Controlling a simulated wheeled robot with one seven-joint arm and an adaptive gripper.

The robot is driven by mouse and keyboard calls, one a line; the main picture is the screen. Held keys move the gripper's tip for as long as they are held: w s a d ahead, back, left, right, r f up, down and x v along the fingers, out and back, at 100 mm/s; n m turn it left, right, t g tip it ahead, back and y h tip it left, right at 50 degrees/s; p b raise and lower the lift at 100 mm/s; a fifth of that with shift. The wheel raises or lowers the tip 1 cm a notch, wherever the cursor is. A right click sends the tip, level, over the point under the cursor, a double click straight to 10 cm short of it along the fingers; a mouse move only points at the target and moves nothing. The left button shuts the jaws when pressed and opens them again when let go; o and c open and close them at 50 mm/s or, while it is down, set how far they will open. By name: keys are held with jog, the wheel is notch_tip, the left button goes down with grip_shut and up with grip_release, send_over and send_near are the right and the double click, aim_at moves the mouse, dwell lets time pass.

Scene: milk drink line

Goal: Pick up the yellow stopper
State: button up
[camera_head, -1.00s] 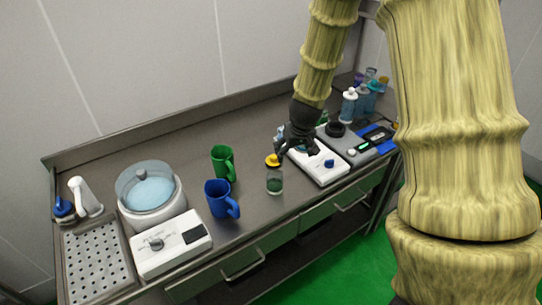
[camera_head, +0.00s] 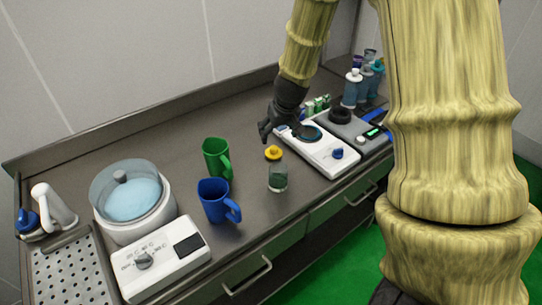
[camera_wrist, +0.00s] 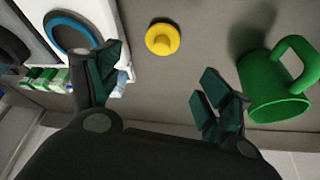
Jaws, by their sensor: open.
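The yellow stopper (camera_head: 273,153) lies on the steel counter, behind the small glass jar (camera_head: 278,177) in the head view. In the wrist view the yellow stopper (camera_wrist: 162,39) lies beyond my fingertips, roughly between them sideways, with its round knob showing. My gripper (camera_head: 266,133) is just behind the stopper in the head view. In the wrist view my gripper (camera_wrist: 160,85) is open and empty, its dark green-grey fingers spread wide. The fingers do not touch the stopper.
A green mug (camera_wrist: 275,85) stands close to one finger, with a blue mug (camera_head: 214,201) nearby. A white hotplate device (camera_head: 322,152) is on the other side. A white water bath (camera_head: 138,203) stands left. Bottles (camera_head: 353,88) stand at the back right.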

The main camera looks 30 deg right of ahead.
aim_at(274, 147)
jog(key=x, duration=0.5)
jog(key=shift+f+p, duration=0.1)
jog(key=shift+p, duration=0.3)
jog(key=shift+p+x, duration=0.75)
jog(key=shift+x, duration=2.1)
jog(key=c, duration=0.8)
